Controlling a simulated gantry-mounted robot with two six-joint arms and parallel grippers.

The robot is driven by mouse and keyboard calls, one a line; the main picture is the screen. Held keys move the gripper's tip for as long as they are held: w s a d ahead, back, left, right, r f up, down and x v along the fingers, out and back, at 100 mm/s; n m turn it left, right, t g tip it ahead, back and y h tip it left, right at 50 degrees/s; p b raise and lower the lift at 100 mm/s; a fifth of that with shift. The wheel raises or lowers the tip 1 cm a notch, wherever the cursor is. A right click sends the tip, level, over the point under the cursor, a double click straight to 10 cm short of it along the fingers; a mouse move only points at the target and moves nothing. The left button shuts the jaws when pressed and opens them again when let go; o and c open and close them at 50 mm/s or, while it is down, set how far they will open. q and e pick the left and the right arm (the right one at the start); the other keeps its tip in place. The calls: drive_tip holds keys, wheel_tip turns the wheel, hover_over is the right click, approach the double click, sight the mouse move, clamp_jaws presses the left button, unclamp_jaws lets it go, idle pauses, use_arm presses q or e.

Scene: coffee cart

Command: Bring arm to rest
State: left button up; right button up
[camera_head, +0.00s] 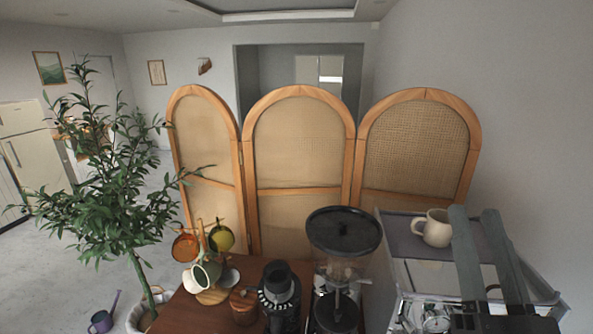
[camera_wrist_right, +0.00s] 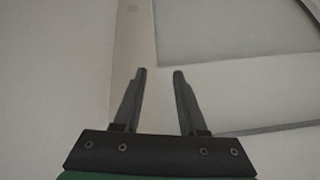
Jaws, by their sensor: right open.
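My right gripper (camera_head: 475,211) is at the lower right of the head view, its two dark fingers apart and pointing up in the picture. It also shows in the right wrist view (camera_wrist_right: 160,72), open with nothing between the fingers. A cream mug (camera_head: 435,229) stands upright on top of the coffee machine (camera_head: 397,251). In the head view the mug is just left of the gripper's fingers, and the gripper is not holding it. The fingers hide part of the machine's right side. My left gripper is not in view.
A black coffee grinder (camera_head: 343,238), a dark canister (camera_head: 278,290) and a rack of hanging cups (camera_head: 203,267) stand on the wooden cart (camera_head: 180,313). A rattan screen (camera_head: 300,140) rises behind. A plant (camera_head: 120,190) is at left. Pale, bare surfaces fill the wrist view.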

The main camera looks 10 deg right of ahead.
drive_tip(key=s+a+r+n+t+y, duration=0.2)
drive_tip(key=s+a+r+y, duration=0.15)
drive_tip(key=r, duration=0.25)
drive_tip(key=s+a+r+n+t+y, duration=0.2)
drive_tip(key=a+r+n+y, duration=0.1)
drive_tip(key=r+y, duration=0.25)
wheel_tip(320, 180, up, 16)
drive_tip(key=n+p, duration=0.1)
drive_tip(key=p, duration=1.5)
drive_tip(key=shift+w+a+y+p, duration=0.25)
drive_tip(key=shift+w+y+p, duration=0.1)
drive_tip(key=shift+w+y, duration=0.05)
